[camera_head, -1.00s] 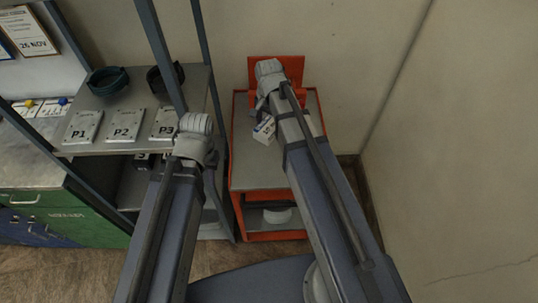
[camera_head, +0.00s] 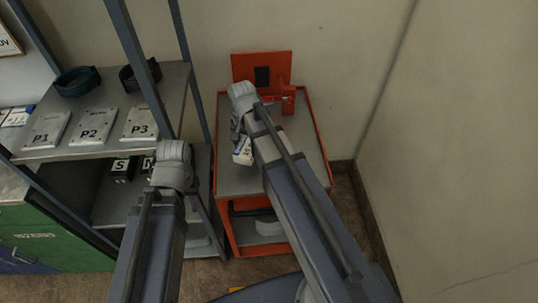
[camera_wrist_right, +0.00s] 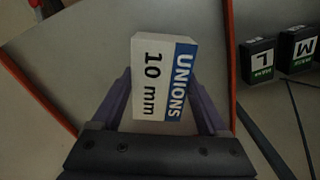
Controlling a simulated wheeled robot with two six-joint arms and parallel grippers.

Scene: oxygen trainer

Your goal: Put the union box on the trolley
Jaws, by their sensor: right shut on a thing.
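The union box (camera_wrist_right: 163,80) is a small white and blue carton marked "UNIONS 10 mm". My right gripper (camera_wrist_right: 163,92) is shut on it, with a finger on each side, in the right wrist view. In the head view the box (camera_head: 243,151) shows beside the right wrist, over the trolley's top. The trolley (camera_head: 315,130) is orange-red with a grey top. I cannot tell whether the box touches the top. My left arm reaches up in front of the shelf; its gripper fingers are hidden behind the wrist.
A shelf unit left of the trolley holds plates P1 (camera_head: 47,130), P2 (camera_head: 92,126) and P3 (camera_head: 139,122), with coiled hoses behind. Black boxes (camera_head: 122,168) stand on its lower shelf. A red object (camera_head: 288,99) stands at the trolley's back. The trolley top's front part is bare.

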